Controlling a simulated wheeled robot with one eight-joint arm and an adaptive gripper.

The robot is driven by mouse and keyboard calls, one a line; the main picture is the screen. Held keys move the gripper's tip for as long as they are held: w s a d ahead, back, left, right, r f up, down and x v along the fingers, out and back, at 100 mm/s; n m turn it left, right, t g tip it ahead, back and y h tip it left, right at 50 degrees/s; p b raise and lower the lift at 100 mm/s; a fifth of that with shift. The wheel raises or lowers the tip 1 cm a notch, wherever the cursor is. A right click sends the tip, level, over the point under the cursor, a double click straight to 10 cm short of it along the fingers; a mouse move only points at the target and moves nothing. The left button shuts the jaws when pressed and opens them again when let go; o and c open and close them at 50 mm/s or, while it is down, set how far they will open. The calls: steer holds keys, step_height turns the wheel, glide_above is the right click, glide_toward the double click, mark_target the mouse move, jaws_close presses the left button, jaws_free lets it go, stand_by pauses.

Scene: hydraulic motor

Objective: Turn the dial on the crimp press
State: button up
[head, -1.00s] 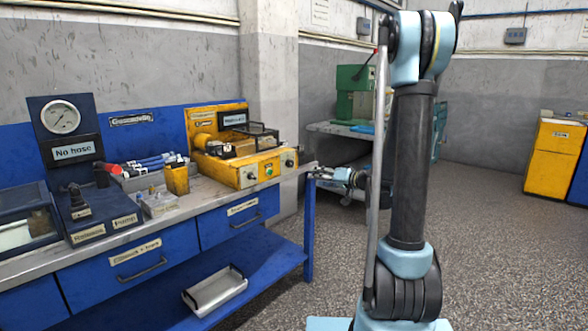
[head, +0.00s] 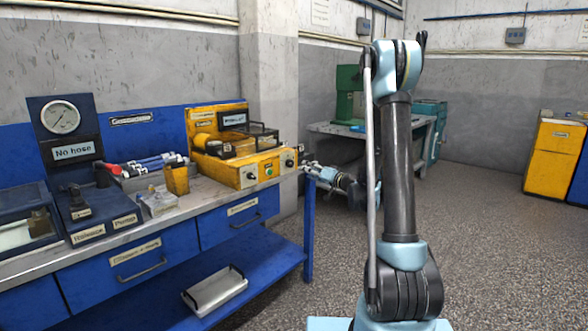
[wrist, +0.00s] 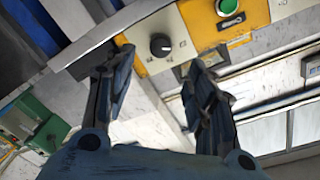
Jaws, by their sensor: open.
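The yellow crimp press (head: 238,176) stands at the right end of the blue workbench. Its front has a green button (head: 268,170) between a left black dial (head: 251,175) and a right dial (head: 289,163). In the wrist view a black dial (wrist: 160,45) on a pale panel section lies just beyond my fingertips, with the green button (wrist: 229,6) to its right. My gripper (wrist: 160,66) is open and empty, its two fingers on either side of the dial in that view. I see no contact with the dial. In the head view my gripper (head: 308,168) is just right of the press.
The workbench (head: 110,245) holds a gauge panel (head: 61,118), a yellow cup (head: 177,180) and small trays left of the press. A green machine (head: 349,92) stands behind on another table. A yellow cabinet (head: 553,157) is far right. The floor around my base is clear.

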mark_target(292, 164)
steer(key=x, duration=1)
steer(key=c, duration=1.1)
